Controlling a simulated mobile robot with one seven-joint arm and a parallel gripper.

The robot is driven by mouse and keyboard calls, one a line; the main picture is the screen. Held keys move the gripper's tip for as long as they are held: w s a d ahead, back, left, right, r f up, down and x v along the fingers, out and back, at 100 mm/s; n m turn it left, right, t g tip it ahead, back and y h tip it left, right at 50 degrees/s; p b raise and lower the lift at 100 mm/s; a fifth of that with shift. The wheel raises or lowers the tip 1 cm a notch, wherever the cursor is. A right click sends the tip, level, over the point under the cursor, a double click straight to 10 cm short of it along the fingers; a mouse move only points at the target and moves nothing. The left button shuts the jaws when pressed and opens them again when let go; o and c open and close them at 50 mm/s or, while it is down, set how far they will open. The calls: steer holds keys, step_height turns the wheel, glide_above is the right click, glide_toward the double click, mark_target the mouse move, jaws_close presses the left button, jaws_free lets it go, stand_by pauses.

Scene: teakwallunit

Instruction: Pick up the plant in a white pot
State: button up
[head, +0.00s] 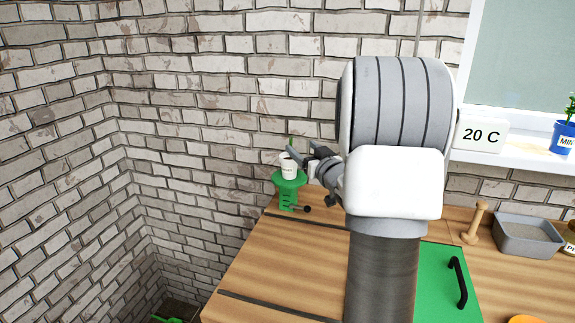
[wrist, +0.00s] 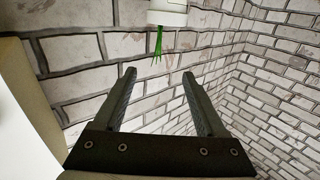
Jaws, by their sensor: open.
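The white pot (head: 288,167) stands upright on a green stand (head: 288,187) at the left back corner of the wooden worktop. Its thin green plant (head: 290,143) sticks up above the rim, partly hidden by my gripper. In the wrist view, which looks inverted, the white pot (wrist: 168,12) is cut by the top edge and the green leaves (wrist: 158,43) hang downward. My gripper (wrist: 159,73) is open and empty, its fingertips apart from the pot with the leaves ahead between them. In the head view my gripper (head: 302,158) is right beside the pot.
Brick walls (head: 200,100) stand close behind and left of the stand. A wooden peg (head: 475,222), a grey tray (head: 527,237) and a green panel with a black handle (head: 460,283) are to the right. My arm hides the worktop's middle.

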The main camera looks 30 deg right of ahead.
mark_target(288, 133)
steer(key=w, duration=0.4)
steer(key=w+d, duration=0.1)
steer(key=w, duration=0.2)
steer(key=w+d, duration=0.1)
steer(key=w, duration=0.3)
steer(key=shift+w+d, duration=0.1)
steer(key=shift+w, duration=0.25)
jaws_close()
steer(key=shift+r, duration=0.1)
stand_by(0.9)
